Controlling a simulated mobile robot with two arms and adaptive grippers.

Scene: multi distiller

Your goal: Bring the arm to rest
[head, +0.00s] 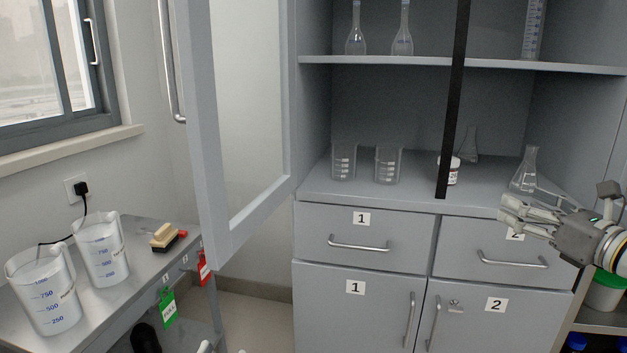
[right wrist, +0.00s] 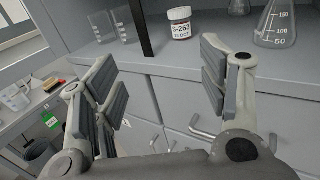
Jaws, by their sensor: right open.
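My right gripper (head: 510,211) reaches in from the right in the head view, in front of the upper right drawer marked 2. In the right wrist view the gripper (right wrist: 160,75) has its two fingers wide apart with nothing between them. A labelled white-capped jar (head: 454,171) stands upright on the cabinet's lower shelf, behind the black bar. The jar (right wrist: 180,23) also shows beyond the fingers in the wrist view, apart from them. A conical flask (head: 525,170) stands on the shelf just above and behind the gripper.
The open glass door (head: 245,120) juts out left of the shelves. Two beakers (head: 344,164) (head: 388,165) stand on the lower shelf. Large measuring jugs (head: 103,250) stand on the side table (head: 150,285) at left. A white bin (head: 604,292) is below my right arm.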

